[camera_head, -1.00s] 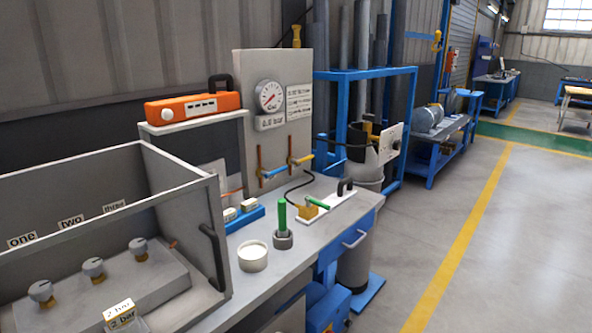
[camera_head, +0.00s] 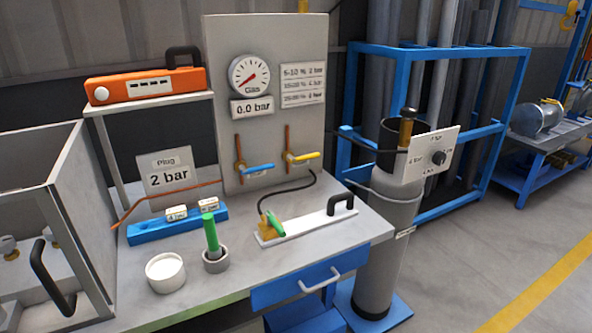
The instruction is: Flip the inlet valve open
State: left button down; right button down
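A grey upright panel (camera_head: 268,105) stands at the back of the workbench. It carries two valves on short vertical copper pipes. The left valve has a blue lever (camera_head: 258,168) and the right one a yellow lever (camera_head: 304,157); both levers point right, across their pipes. I see no readable label saying which is the inlet. A round gauge (camera_head: 249,76) above them has a red needle, and the display (camera_head: 252,107) below it reads 0.0 bar. A black hose runs from the right valve to a brass fitting (camera_head: 268,230) with a green lever (camera_head: 277,224). Neither gripper is in view.
The workbench (camera_head: 228,287) holds a white plate (camera_head: 310,225) with a black handle, a green rod (camera_head: 211,232) in a grey cup, a white round pot (camera_head: 165,272) and a blue block (camera_head: 176,226). An open grey box (camera_head: 70,226) stands left. A grey cylinder (camera_head: 384,235) stands right.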

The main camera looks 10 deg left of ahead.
aim_at(243, 171)
jog(key=i+l, duration=0.15)
jog(key=l, duration=0.25)
jog(key=i+l+u, duration=0.1)
jog(key=l, duration=0.3)
jog(key=i+l+u, duration=0.1)
jog(key=l, duration=0.3)
jog(key=i+l, duration=0.25)
jog(key=l, duration=0.15)
